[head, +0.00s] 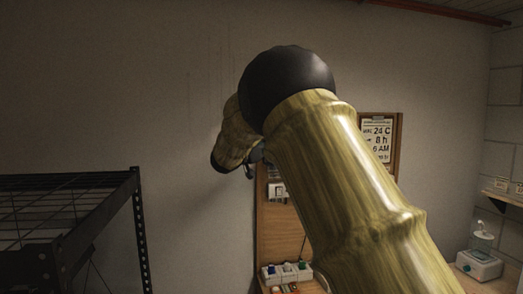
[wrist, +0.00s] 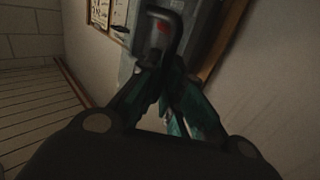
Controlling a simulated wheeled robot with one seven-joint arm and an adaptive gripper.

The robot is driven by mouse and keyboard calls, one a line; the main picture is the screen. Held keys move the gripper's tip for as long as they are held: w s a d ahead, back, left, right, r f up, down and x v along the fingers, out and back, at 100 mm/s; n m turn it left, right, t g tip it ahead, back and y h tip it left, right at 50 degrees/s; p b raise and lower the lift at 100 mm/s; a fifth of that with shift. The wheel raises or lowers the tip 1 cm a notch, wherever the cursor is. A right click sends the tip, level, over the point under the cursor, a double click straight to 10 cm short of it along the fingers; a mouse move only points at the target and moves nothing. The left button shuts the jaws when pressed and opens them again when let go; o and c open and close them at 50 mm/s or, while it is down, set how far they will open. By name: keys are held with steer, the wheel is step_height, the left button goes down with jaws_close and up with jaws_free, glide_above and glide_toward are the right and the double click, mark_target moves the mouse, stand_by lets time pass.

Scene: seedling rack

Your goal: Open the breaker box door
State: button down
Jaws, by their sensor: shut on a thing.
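The breaker box (wrist: 201,38) is a grey metal box on the wall, seen in the wrist view with a small red mark on its front. A dark curved handle (wrist: 178,22) stands out from it. My gripper (wrist: 160,72) has its fingertips drawn together at the lower end of this handle and is shut on it. I cannot tell whether the door stands ajar. In the head view my arm covers the breaker box, and only a small dark part of my gripper (head: 254,155) shows beside it.
A shelf below holds small boxes (head: 285,272). A black metal rack (head: 140,225) stands at left. A white device (head: 478,264) sits at right.

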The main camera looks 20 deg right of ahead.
steer(key=c, duration=1.6)
jaws_free()
steer(key=shift+w+d+r, duration=0.1)
steer(key=shift+w+r, duration=0.05)
steer(key=shift+o, duration=0.2)
steer(key=shift+w+f, duration=0.1)
steer(key=shift+f, duration=0.1)
steer(key=v, duration=1.2)
